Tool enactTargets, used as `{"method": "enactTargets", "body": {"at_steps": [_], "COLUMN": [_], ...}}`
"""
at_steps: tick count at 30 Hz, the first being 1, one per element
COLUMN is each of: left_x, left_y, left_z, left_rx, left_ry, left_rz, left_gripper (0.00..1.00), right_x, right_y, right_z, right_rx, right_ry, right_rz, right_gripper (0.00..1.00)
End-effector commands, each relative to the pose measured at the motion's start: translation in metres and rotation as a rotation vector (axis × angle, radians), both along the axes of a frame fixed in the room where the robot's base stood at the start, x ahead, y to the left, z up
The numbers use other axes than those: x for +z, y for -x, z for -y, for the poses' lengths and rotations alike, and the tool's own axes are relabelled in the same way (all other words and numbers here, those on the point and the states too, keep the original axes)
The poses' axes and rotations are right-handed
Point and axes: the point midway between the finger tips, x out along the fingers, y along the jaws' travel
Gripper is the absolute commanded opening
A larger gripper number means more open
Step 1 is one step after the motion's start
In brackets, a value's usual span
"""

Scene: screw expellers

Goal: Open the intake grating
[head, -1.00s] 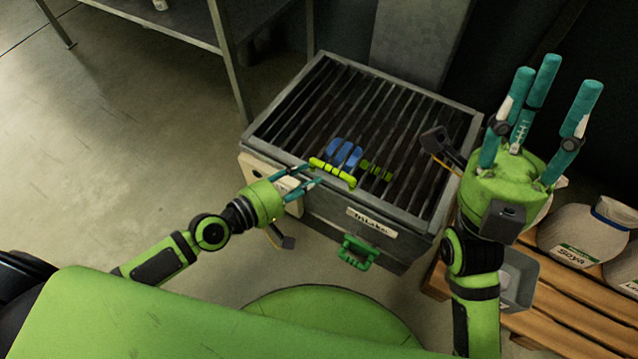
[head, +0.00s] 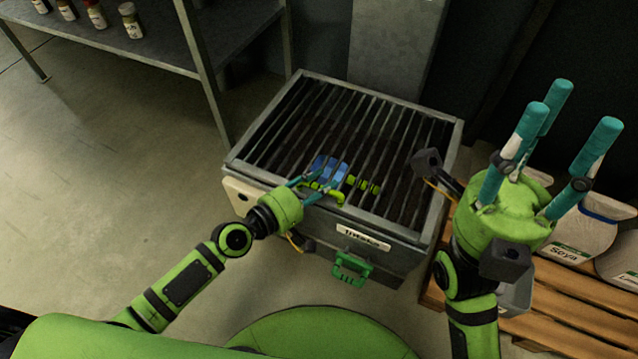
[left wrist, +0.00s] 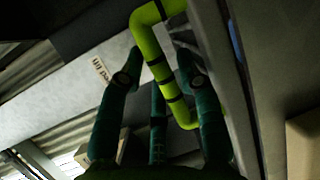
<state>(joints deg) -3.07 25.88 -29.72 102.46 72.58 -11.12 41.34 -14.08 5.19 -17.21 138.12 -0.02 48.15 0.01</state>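The intake grating (head: 345,130), a frame of dark parallel bars, lies flat on top of a grey metal box labelled "Intake" (head: 362,238). A yellow-green handle (head: 334,196) sits at its front edge; it fills the upper middle of the left wrist view (left wrist: 160,70). My left gripper (head: 318,190) is at this handle, its fingers apart, with part of the handle showing between them in the left wrist view. I see no firm closure on it. My right gripper (head: 563,135) is open, empty and pointing up, right of the box.
Blue and green pieces (head: 330,169) show at the bars behind the handle. A green handle (head: 351,269) is on the box's front. Sacks (head: 580,228) lie on a wooden pallet (head: 570,300) at right. A metal shelf (head: 150,35) with jars stands back left.

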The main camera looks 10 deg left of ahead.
Motion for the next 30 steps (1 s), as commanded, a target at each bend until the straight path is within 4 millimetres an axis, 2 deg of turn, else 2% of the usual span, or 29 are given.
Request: {"method": "enactTargets", "body": {"at_steps": [2, 4, 5, 16, 23, 30], "left_x": [0.0, 0.0, 0.0, 0.003, 0.014, 0.03], "left_y": [0.0, 0.0, 0.0, 0.0, -0.003, -0.006], "left_z": [0.0, 0.0, 0.0, 0.0, -0.001, 0.0], "left_rx": [0.0, 0.0, 0.0, 0.001, 0.003, 0.003], "left_ry": [0.0, 0.0, 0.0, -0.003, -0.009, -0.017], "left_rz": [0.0, 0.0, 0.0, -0.003, -0.019, -0.049], "left_gripper": [0.35, 0.07, 0.0, 0.0, 0.0, 0.0], "right_x": [0.0, 0.0, 0.0, 0.004, 0.007, 0.0], "right_y": [0.0, 0.0, 0.0, -0.003, -0.029, -0.066], "right_z": [0.0, 0.0, 0.0, -0.001, -0.013, -0.03], "right_rx": [0.0, 0.0, 0.0, -0.001, -0.006, -0.016], "right_ry": [0.0, 0.0, 0.0, 0.007, 0.071, 0.176], "right_rz": [0.0, 0.0, 0.0, -0.015, -0.186, -0.459], "right_gripper": [0.4, 0.4, 0.4, 0.4, 0.4, 0.4]}}
